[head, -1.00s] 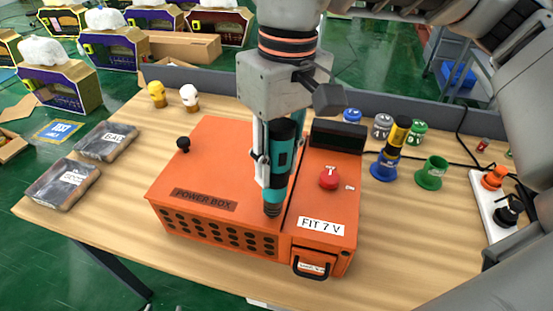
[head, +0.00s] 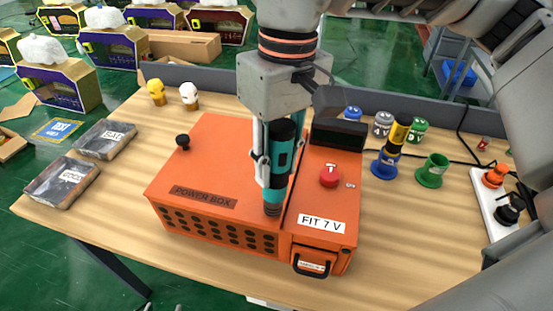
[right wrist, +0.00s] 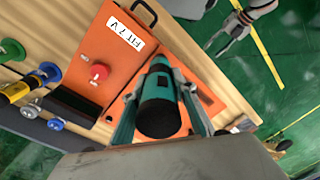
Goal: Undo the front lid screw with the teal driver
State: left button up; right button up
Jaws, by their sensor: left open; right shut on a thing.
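The orange power box (head: 215,160) stands on the wooden table, with a lid on its left part. My right gripper (head: 274,168) is shut around the teal driver (head: 283,157), which is upright with its tip down at the lid near the front right edge. The driver's black end faces the camera in the right wrist view (right wrist: 158,118). The front lid screw is not visible; the driver's tip covers that area, and contact cannot be told. My left gripper (right wrist: 237,28) is open and empty beyond the table edge in the right wrist view.
A black knob (head: 183,141) rises from the lid's back left. A red button (head: 329,176) and a dark display (head: 338,134) are on the box's right part. A yellow-black driver (head: 397,134) stands in a blue holder beside an empty green holder (head: 432,170).

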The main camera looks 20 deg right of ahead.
aim_at(277, 126)
jog(key=shift+f, duration=0.45)
dwell(1.1)
jog(key=shift+r+p, duration=1.9)
jog(key=shift+r, duration=1.7)
